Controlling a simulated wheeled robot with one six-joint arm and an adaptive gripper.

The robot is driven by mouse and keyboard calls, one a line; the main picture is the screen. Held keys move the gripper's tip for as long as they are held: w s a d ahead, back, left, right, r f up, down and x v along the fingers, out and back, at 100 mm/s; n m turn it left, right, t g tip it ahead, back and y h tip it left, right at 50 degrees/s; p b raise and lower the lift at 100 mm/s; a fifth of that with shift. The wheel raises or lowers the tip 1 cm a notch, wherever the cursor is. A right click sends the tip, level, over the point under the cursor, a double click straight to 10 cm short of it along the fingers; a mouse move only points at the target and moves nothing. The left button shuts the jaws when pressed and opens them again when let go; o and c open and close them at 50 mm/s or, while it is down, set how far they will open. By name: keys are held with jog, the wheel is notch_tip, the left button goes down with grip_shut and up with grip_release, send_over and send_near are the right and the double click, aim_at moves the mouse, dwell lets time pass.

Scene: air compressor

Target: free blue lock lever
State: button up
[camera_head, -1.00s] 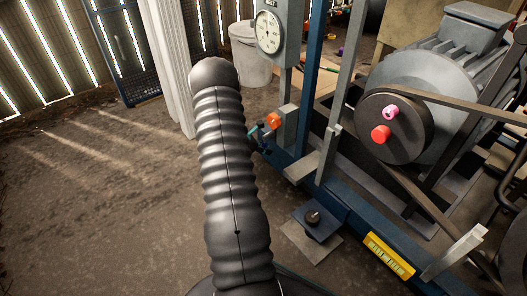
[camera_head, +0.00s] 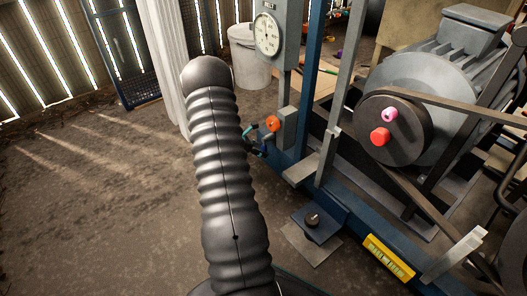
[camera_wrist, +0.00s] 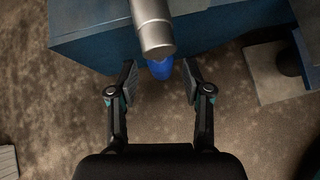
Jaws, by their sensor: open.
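The blue lock lever (camera_wrist: 161,68) shows in the wrist view as a short rounded blue tip under a grey metal cylinder (camera_wrist: 152,25), which hides the rest of it. My gripper (camera_wrist: 160,76) is open, with one finger on each side of the blue tip. Gaps appear between the tip and both fingers; contact is not visible. In the head view, my gripper (camera_head: 254,143) is mostly hidden behind my black arm, just left of an orange knob (camera_head: 272,123) on the grey post. The blue lever cannot be made out there.
A blue frame (camera_wrist: 85,40) lies close behind the fingers. In the head view, a gauge (camera_head: 267,35) stands above the orange knob, and a motor with a red button (camera_head: 380,137) is at the right. The floor at left is clear.

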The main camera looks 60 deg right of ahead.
jog(key=v, duration=0.9)
jog(key=shift+a+r, duration=0.15)
jog(key=shift+r, duration=0.05)
jog(key=shift+w, duration=0.1)
jog(key=s+a+m+y, duration=0.4)
jog(key=a+m, duration=0.3)
jog(key=a, duration=0.2)
jog(key=s+a+r+m+t+y+p, duration=0.1)
jog(key=s+a+r+t+p, duration=0.1)
jog(key=a+r, duration=1.1)
jog(key=s+a+r+m+t+y+p, duration=0.1)
jog(key=a+r+t+p, duration=0.4)
jog(key=a+r, duration=0.8)
jog(key=s+a+r+m+t+y+p, duration=0.2)
jog(key=s+a+r+t+p, duration=0.1)
jog(key=a+r, duration=1)
jog(key=shift+s+a+t+p, duration=0.35)
jog(key=shift+t, duration=0.15)
